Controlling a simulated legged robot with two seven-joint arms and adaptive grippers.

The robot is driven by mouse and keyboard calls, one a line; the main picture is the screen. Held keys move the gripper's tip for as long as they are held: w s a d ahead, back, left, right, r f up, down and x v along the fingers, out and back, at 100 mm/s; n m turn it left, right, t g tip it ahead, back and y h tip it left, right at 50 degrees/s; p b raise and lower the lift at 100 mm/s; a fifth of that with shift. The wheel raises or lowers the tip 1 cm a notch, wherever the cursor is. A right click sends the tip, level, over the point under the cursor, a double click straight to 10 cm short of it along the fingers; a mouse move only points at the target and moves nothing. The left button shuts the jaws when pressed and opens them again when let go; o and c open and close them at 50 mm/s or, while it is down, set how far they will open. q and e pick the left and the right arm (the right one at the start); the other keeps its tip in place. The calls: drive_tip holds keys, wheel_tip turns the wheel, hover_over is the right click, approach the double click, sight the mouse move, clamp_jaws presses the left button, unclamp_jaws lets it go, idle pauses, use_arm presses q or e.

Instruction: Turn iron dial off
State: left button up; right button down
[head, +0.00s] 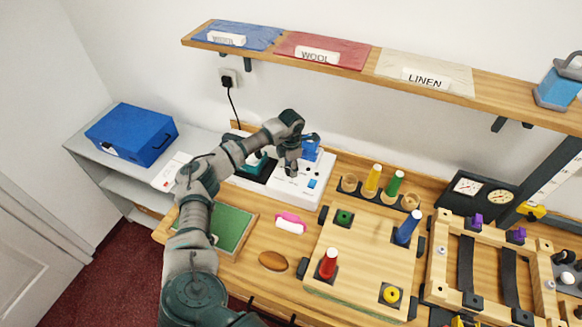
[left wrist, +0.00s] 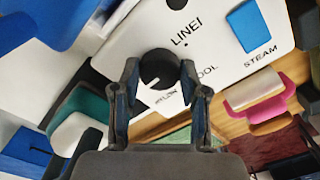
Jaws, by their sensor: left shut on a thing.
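The iron dial (left wrist: 158,67) is a round black knob on a white panel (left wrist: 215,50) marked LINEN, WOOL, NYLON and STEAM in the left wrist view. My left gripper (left wrist: 160,78) is shut on the dial, with one finger on each side of it. In the head view the left gripper (head: 291,168) reaches down onto the white iron station (head: 312,195) at the back of the counter. There the gripper hides the dial. Which mark the dial points to cannot be told. My right gripper is not in view.
A blue button (left wrist: 248,25) is on the panel near STEAM. A teal and white iron (head: 252,163) stands left of the dial. A pink-handled roller (head: 290,222) lies in front, beside a green mat (head: 232,228). A pegboard (head: 357,262) is to the right. A shelf with fabrics hangs above.

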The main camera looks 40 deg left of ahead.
use_arm(q)
drive_tip(key=shift+f, duration=0.1)
idle(0.4)
drive_tip(key=o, duration=1)
drive_tip(key=shift+o, duration=0.7)
drive_tip(key=shift+a, duration=0.15)
wheel_tip(320, 180, up, 12)
drive_tip(key=shift+a+f, duration=0.1)
drive_tip(key=shift+f, duration=0.1)
